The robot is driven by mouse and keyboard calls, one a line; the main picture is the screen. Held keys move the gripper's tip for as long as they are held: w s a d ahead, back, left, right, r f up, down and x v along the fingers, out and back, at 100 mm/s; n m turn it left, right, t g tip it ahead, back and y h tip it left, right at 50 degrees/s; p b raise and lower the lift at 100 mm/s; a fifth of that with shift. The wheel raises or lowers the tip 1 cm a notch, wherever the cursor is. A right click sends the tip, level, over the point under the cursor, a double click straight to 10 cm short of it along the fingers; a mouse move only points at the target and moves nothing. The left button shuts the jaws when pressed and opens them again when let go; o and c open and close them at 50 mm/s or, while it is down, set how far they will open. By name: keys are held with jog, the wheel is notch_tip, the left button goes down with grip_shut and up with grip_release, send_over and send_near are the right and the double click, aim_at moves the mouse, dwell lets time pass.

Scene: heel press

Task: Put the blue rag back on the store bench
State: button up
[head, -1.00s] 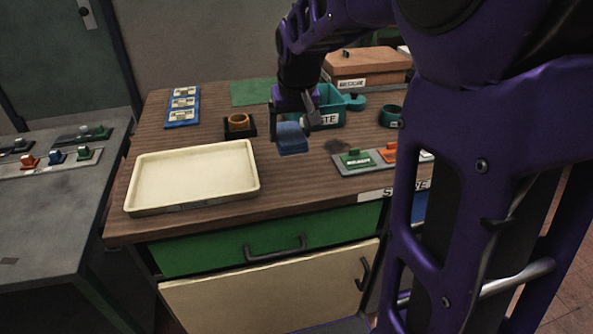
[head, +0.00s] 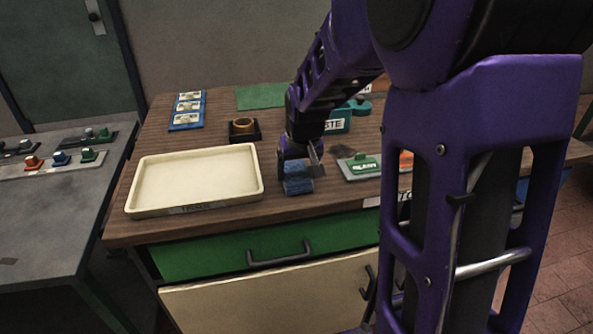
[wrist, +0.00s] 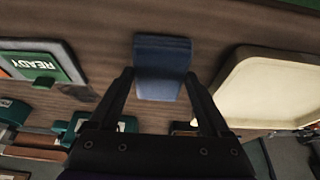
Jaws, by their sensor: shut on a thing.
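The blue rag (head: 298,186) is a small folded block at the front part of the wooden-topped bench (head: 222,226), right of the cream tray. My gripper (head: 300,172) is shut on the rag and points down at the bench top. In the wrist view the rag (wrist: 162,68) sits between and beyond the fingertips, with bare wood around it. The rag is at or just above the wood; I cannot tell whether it touches. My arm hides part of the bench's right side.
The cream tray (head: 133,200) lies left of the rag. A grey plate with a green READY block (head: 362,166) is close on the right. Behind are a dark holder with a tan ring (head: 243,126), a teal WASTE bin (head: 338,124) and a green mat (head: 262,97).

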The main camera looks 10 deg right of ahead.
jog(key=shift+f, duration=0.15)
jog(key=o, duration=1.1)
jog(key=shift+o, duration=0.2)
jog(key=shift+r, duration=0.3)
jog(key=p+v, duration=0.2)
jog(key=v, duration=0.9)
jog(key=shift+s+r, duration=0.15)
jog(key=shift+r, duration=0.2)
